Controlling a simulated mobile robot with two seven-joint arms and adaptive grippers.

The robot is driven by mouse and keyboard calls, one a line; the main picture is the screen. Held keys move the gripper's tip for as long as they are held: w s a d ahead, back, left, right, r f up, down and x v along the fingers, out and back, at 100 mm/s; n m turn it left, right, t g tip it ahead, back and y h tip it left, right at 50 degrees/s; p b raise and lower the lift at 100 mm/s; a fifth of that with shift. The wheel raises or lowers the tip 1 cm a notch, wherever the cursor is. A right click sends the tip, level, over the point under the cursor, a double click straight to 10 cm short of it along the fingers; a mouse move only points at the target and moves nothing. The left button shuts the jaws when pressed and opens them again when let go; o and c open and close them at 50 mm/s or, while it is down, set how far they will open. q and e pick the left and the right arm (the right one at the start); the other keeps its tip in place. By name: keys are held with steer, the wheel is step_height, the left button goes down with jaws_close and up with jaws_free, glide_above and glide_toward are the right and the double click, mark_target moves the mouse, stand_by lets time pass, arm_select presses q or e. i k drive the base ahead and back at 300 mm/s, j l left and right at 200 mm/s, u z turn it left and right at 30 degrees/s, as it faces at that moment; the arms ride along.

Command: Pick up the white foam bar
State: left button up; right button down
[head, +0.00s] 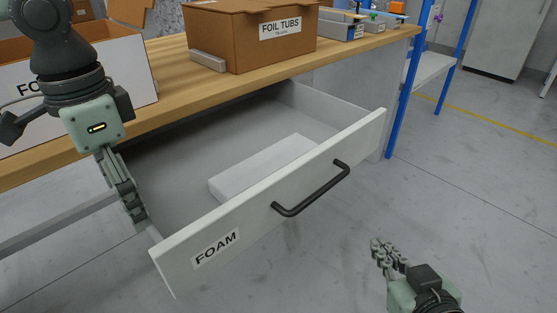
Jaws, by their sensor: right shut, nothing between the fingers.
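The white foam bar (262,168) lies flat inside the open drawer (325,175), behind its front panel. The panel carries a FOAM label and a black handle (312,190). My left gripper (138,215) points down at the drawer's left side, left of the foam bar and apart from it. Its fingers are seen edge-on, so I cannot tell whether they are open, or whether they touch the drawer. My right gripper (377,245) is shut and empty, over the floor in front of the drawer, to the right.
The wooden tabletop (180,95) is above the drawer. On it stand a FOIL TUBS box (255,38), a small pale block (208,61) and an open box (140,75) at the left. A blue-framed rack (400,110) stands at the right. The floor in front is clear.

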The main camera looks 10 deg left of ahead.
mark_target(230, 183)
steer(key=i+l, duration=0.65)
steer(key=l, duration=0.15)
